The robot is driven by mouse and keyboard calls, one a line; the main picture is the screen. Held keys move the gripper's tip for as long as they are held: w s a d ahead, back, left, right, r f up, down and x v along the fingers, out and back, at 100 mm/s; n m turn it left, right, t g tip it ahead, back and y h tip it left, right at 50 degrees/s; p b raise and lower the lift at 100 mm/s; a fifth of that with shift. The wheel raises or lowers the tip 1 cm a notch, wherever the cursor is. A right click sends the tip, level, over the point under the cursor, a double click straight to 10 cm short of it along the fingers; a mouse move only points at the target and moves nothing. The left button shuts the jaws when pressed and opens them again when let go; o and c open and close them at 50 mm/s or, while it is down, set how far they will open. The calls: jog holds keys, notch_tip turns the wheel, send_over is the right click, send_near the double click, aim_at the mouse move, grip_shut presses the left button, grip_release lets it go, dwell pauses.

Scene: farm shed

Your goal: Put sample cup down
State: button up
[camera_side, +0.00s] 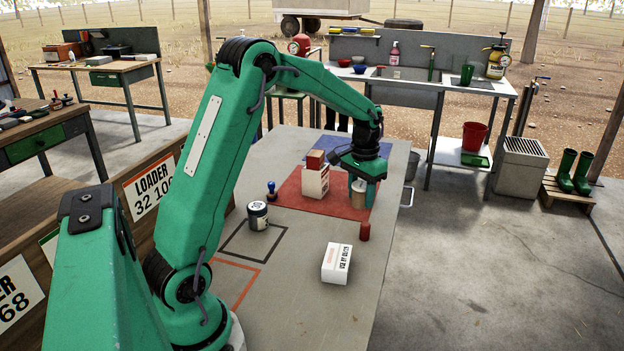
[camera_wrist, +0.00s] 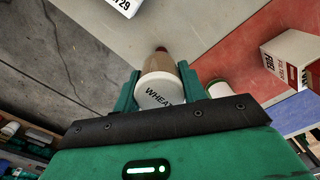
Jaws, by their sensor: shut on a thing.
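The sample cup has a white lid marked WHEAT and a tan body. It is between my gripper's fingers in the wrist view (camera_wrist: 160,91). In the side view the cup (camera_side: 358,199) shows at my gripper (camera_side: 362,190), near the right edge of the red mat (camera_side: 290,196). My gripper is shut on the cup and points down. Whether the cup's base touches the surface cannot be told.
A red cylinder (camera_side: 364,232), white box (camera_side: 337,263), dark jar (camera_side: 258,215) and blue-topped stamp (camera_side: 271,190) stand nearby. Another white-topped container (camera_wrist: 219,89) is close to my fingers.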

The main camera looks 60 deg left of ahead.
send_over(335, 219)
notch_tip(335, 219, down, 7)
dwell(0.4)
jog(key=shift+f, duration=0.1)
jog(key=shift+f, duration=1.9)
jog(key=shift+f, duration=0.5)
jog(key=o, duration=1)
jog(key=shift+r, duration=0.1)
